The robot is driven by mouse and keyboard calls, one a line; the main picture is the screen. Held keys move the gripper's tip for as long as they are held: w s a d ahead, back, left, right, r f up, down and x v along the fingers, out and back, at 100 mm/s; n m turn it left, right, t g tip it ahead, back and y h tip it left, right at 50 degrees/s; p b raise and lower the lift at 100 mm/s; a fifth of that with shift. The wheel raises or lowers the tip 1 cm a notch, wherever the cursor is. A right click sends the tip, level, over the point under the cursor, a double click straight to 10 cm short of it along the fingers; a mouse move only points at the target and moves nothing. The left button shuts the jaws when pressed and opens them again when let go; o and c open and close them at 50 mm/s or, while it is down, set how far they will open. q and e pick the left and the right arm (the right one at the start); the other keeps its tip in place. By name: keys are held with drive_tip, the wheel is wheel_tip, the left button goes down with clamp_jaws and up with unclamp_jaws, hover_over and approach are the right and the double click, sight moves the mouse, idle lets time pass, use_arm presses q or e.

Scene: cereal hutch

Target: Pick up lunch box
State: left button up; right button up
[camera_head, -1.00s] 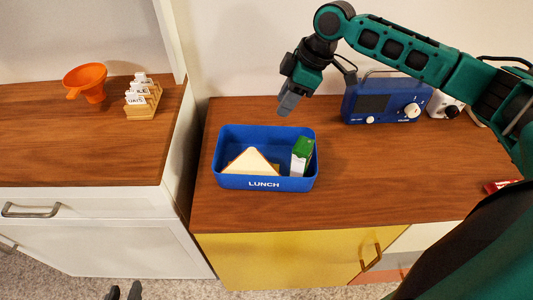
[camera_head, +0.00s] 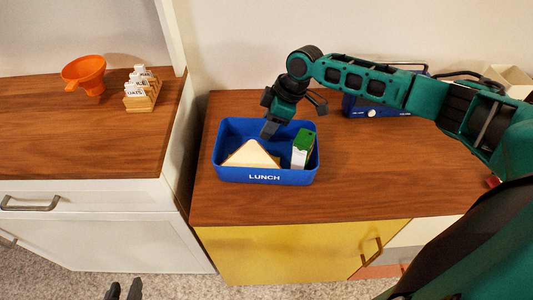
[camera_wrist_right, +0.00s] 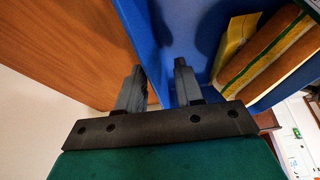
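The blue lunch box (camera_head: 265,178) stands upright on the wooden counter, its "LUNCH" label facing me. It holds a sandwich (camera_head: 250,155) and a green-and-white carton (camera_head: 302,148). My right gripper (camera_head: 270,128) points down at the box's back wall. In the right wrist view my right gripper (camera_wrist_right: 160,72) is open, with the blue box wall (camera_wrist_right: 148,45) between its two fingers, one on the wood side and one on the inner side. Whether they touch the wall I cannot tell. My left gripper (camera_head: 123,290) is open and empty at the bottom edge, low over the floor.
A blue radio-like device (camera_head: 372,108) stands at the back right, partly hidden by my right arm. The wooden counter (camera_head: 390,165) right of the box is mostly clear.

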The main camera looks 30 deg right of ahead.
clamp_jaws()
idle(0.3)
drive_tip(key=shift+r, duration=0.2)
